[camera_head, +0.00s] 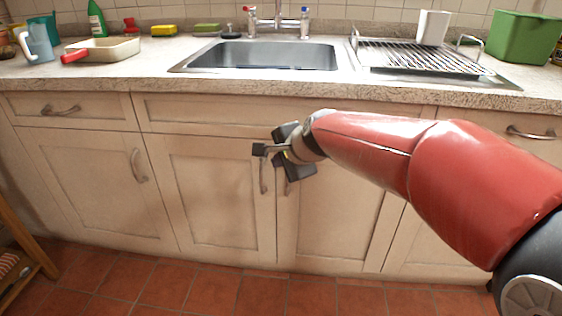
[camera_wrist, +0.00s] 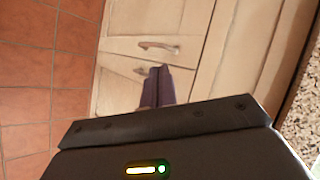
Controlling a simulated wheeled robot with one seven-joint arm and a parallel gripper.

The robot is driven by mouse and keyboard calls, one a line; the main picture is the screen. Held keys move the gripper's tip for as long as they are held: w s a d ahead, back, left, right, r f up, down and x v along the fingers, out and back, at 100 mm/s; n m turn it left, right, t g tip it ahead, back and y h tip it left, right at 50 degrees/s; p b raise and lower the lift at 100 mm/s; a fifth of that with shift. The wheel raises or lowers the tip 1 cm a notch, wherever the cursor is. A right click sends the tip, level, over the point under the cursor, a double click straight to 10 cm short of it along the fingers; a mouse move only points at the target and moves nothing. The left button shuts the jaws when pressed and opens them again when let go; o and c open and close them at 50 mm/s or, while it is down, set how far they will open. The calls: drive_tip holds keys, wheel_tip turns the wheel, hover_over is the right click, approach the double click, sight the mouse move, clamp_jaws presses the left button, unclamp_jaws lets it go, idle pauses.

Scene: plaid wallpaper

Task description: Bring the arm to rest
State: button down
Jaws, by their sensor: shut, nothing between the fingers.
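My red arm reaches in from the right in the head view. My gripper (camera_head: 259,150) is shut and empty, in front of the cabinet doors below the sink. In the wrist view the two dark fingers of my gripper (camera_wrist: 163,68) lie together. Behind it are the left sink cabinet door (camera_head: 215,190) and the right sink cabinet door (camera_head: 335,200), both closed. The gripper overlaps their handles in the head view; I cannot tell whether it touches them. A door handle (camera_wrist: 159,46) shows just past the fingertips in the wrist view.
The countertop edge (camera_head: 230,97) runs above the arm. The tiled floor (camera_head: 200,290) is clear; wooden furniture (camera_head: 28,245) stands at left.

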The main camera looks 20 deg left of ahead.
drive_tip(key=s+d+n+h, duration=0.2)
drive_tip(key=s+d, duration=0.4)
drive_tip(key=d, duration=0.5)
drive_tip(key=s+d+n+h, duration=0.25)
drive_tip(key=s+d, duration=0.25)
drive_tip(key=d, duration=0.5)
drive_tip(key=s+d+f+n+h, duration=0.2)
drive_tip(key=s+d+f+n, duration=0.2)
drive_tip(key=s+d, duration=0.8)
drive_tip(key=shift+s+f+g, duration=0.15)
drive_tip(key=shift+s+g, duration=0.15)
drive_tip(key=shift+s, duration=0.15)
drive_tip(key=shift+a+h, duration=0.15)
drive_tip(key=shift+h, duration=0.1)
